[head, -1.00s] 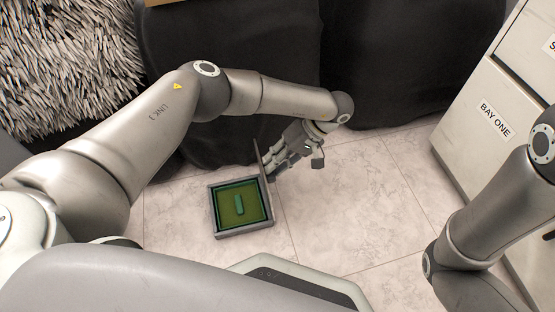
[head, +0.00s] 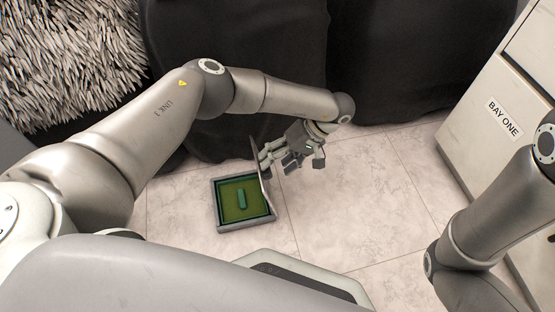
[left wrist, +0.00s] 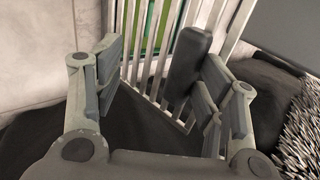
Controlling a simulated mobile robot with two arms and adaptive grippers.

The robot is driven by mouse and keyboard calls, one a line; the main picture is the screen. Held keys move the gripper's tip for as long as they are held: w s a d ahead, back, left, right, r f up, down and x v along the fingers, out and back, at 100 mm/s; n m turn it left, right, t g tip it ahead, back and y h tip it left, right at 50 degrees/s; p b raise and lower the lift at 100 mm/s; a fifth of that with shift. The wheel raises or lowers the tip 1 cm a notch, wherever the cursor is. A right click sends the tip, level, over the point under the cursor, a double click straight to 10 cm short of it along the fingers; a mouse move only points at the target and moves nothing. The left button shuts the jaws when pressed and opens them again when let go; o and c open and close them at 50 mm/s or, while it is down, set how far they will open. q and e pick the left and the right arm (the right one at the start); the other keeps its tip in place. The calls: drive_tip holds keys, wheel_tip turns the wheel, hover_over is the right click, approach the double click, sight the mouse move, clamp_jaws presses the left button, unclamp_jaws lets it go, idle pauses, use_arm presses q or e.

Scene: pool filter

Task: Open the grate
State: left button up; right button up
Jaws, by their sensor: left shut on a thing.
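The grate (head: 257,170) stands roughly upright along the right edge of a square grey box (head: 229,227), seen almost edge-on in the head view. In the left wrist view its pale slats (left wrist: 150,75) fill the top middle, with a dark block (left wrist: 186,62) on them. The box is uncovered and shows a green inside with a small green bar (head: 242,198). My left gripper (head: 268,160) is at the right side of the grate, shut on it. Its fingers (left wrist: 160,85) flank the slats and block in the wrist view; the exact contact is partly hidden. My right gripper is out of view.
A pale cabinet (head: 488,80) labelled BAY ONE stands at the right. Dark draped furniture (head: 240,45) and a shaggy rug (head: 65,55) lie behind. The tiled floor (head: 350,200) right of the box is clear.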

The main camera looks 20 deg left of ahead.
use_arm(q)
drive_tip(key=shift+f, duration=0.3)
drive_tip(key=shift+c, duration=0.2)
drive_tip(key=v, duration=1.2)
drive_tip(key=shift+r, duration=0.3)
drive_tip(key=shift+c, duration=0.4)
